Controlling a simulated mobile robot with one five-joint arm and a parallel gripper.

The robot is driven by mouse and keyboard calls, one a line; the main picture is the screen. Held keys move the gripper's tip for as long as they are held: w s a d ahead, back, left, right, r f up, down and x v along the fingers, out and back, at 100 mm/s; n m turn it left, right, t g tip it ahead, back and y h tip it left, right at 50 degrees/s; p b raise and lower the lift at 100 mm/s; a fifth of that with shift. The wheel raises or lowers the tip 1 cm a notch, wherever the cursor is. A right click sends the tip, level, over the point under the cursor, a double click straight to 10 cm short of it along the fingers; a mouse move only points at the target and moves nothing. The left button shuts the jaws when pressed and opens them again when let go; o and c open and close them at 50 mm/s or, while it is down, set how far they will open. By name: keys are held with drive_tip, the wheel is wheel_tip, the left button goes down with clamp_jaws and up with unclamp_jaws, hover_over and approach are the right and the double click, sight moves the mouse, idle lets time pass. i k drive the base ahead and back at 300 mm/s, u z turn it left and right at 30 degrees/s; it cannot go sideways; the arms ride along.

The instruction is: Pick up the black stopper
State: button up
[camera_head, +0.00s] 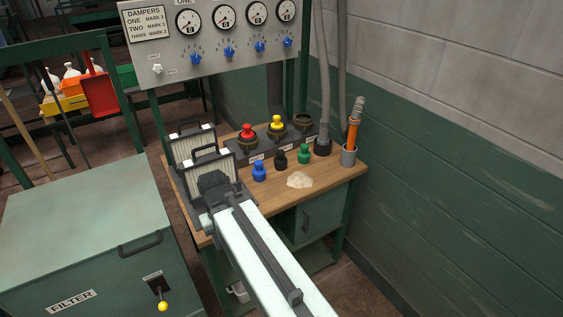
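The black stopper (280,158) stands upright on the wooden bench top (340,171), between the blue stopper (259,171) and the green stopper (304,154). My arm reaches in from the bottom of the view. My gripper (213,183), dark and seen from behind, is at the arm's far end, left of the black stopper and apart from it. It is in front of the pleated filter panels. Its fingers cannot be made out, so I cannot tell whether it is open or shut.
Behind the stoppers is a dark block with red (247,132) and yellow (277,124) stoppers in sockets and an empty-looking socket (304,122). A pale powder pile (300,180) lies in front.

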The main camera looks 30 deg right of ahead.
sight(280, 161)
drive_tip(key=u, duration=3.65)
drive_tip(key=k, duration=1.3)
drive_tip(key=z, duration=0.55)
